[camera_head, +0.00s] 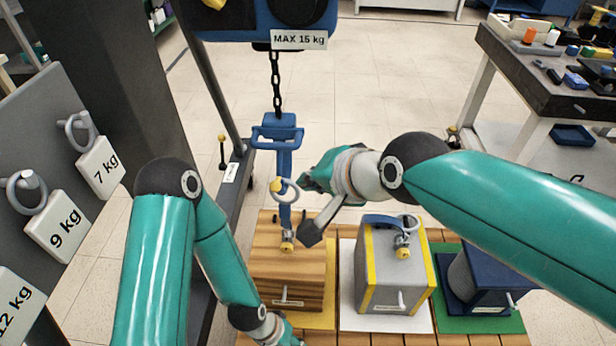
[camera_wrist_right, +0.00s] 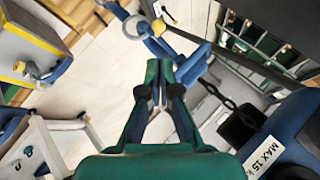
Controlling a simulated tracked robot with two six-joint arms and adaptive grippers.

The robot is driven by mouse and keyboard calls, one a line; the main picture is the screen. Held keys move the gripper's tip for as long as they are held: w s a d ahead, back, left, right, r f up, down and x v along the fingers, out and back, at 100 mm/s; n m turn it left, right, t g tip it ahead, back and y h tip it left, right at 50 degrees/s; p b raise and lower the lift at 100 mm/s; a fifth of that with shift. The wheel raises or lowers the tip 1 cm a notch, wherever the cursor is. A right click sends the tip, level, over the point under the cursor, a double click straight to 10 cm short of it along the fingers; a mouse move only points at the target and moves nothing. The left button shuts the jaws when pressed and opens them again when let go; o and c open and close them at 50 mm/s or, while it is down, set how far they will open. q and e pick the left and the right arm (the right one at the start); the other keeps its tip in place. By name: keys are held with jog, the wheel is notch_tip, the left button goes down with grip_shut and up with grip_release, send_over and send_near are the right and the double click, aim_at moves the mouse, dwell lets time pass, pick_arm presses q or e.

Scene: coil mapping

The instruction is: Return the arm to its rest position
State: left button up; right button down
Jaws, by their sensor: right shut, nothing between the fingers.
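My right arm comes in from the right in the head view. Its teal right gripper (camera_head: 312,182) is beside the blue hoist hook bar, above the boxes; whether they touch is unclear. In the right wrist view the right gripper (camera_wrist_right: 157,78) has its fingers together with nothing between them. My left arm hangs down on the left side. Its left gripper (camera_head: 284,338) is at the bottom edge, mostly cut off, so its fingers do not show. The blue hook bar (camera_head: 284,165) hangs on a chain (camera_head: 275,85) over a wooden box (camera_head: 280,265).
A grey box with yellow edges (camera_head: 388,270) and a dark blue box (camera_head: 487,275) stand right of the wooden one. The hoist (camera_head: 255,22) is overhead. A panel (camera_head: 70,130) with weight-labelled shackles is at left. A cluttered workbench (camera_head: 535,75) stands at upper right. Floor behind is clear.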

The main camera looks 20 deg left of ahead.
jog(key=shift+w, duration=0.1)
jog(key=w+d+f+m+g+h+p, duration=0.35)
jog(key=d+f+m+p, duration=0.2)
jog(key=d+f, duration=1.15)
jog(key=s+d+f+n+p, duration=0.2)
jog(key=s+d+f, duration=0.1)
jog(key=s+f, duration=0.5)
jog(key=s+d+f+n+g+p, duration=0.1)
jog(key=s+d+f+n+p, duration=0.1)
jog(key=s+f, duration=0.7)
jog(key=shift+s+d+n, duration=0.7)
jog(key=shift+d+n, duration=0.05)
jog(key=shift+d, duration=0.5)
